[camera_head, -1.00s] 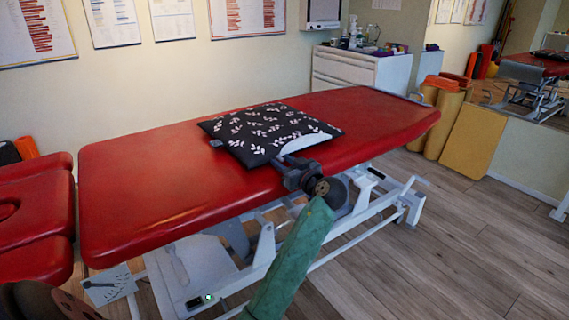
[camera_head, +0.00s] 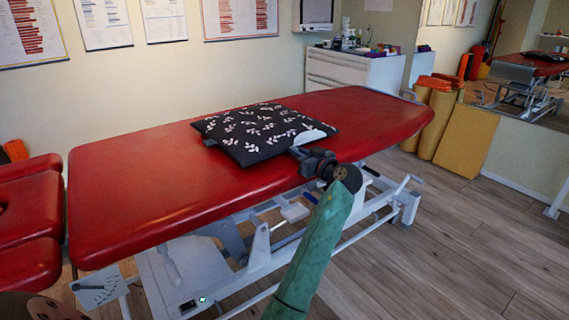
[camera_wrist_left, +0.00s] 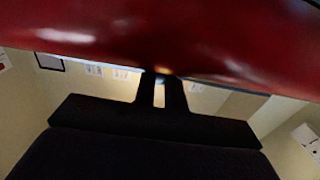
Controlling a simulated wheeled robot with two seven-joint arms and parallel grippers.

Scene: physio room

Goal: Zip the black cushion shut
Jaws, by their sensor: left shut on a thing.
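The black cushion (camera_head: 250,128) with a white leaf pattern lies flat on the red treatment table (camera_head: 150,165). Pale white lining (camera_head: 311,136) shows at its right front edge, where the seam is open. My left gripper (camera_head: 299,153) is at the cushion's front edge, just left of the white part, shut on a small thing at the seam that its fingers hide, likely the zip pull. In the left wrist view its fingers (camera_wrist_left: 161,92) are close together with a narrow gap, below the red table pad. My right gripper is not in view.
The table's white frame (camera_head: 262,250) and levers stand under my left arm. A white drawer cabinet (camera_head: 350,75) stands behind, and yellow rolls (camera_head: 440,115) stand at the right. A red padded seat (camera_head: 25,215) is at the left. The tabletop around the cushion is clear.

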